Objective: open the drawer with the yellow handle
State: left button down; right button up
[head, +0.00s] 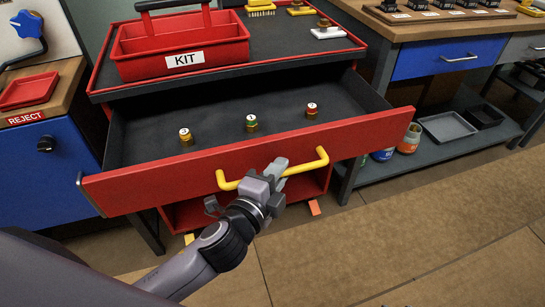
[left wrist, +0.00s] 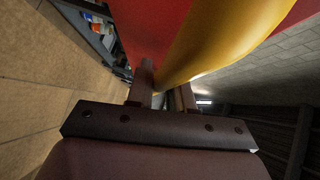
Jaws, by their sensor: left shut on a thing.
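The red drawer (head: 150,183) is pulled out of the red cabinet, and its dark interior shows. Several small weights, among them a brass one with a green top (head: 251,123), stand inside it on the dark floor. The yellow handle (head: 318,163) runs across the drawer front. My left gripper (head: 274,174) is shut on the handle near its middle. In the left wrist view the yellow handle (left wrist: 215,40) passes close between the fingers (left wrist: 165,95), with the red drawer front behind it. My right gripper is not in view.
A red KIT tote (head: 180,45) stands on the cabinet top. A blue cabinet (head: 45,185) with a REJECT tray (head: 28,92) is at the left. A workbench with a blue drawer (head: 450,57) and lower shelf is at the right. Floor in front is clear.

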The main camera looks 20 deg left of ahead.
pick_arm(q)
jog(key=shift+s+d, duration=0.5)
jog(key=shift+s, duration=0.25)
jog(key=c, duration=1.1)
grip_release()
jog(key=v, duration=0.7)
jog(key=shift+s, duration=0.2)
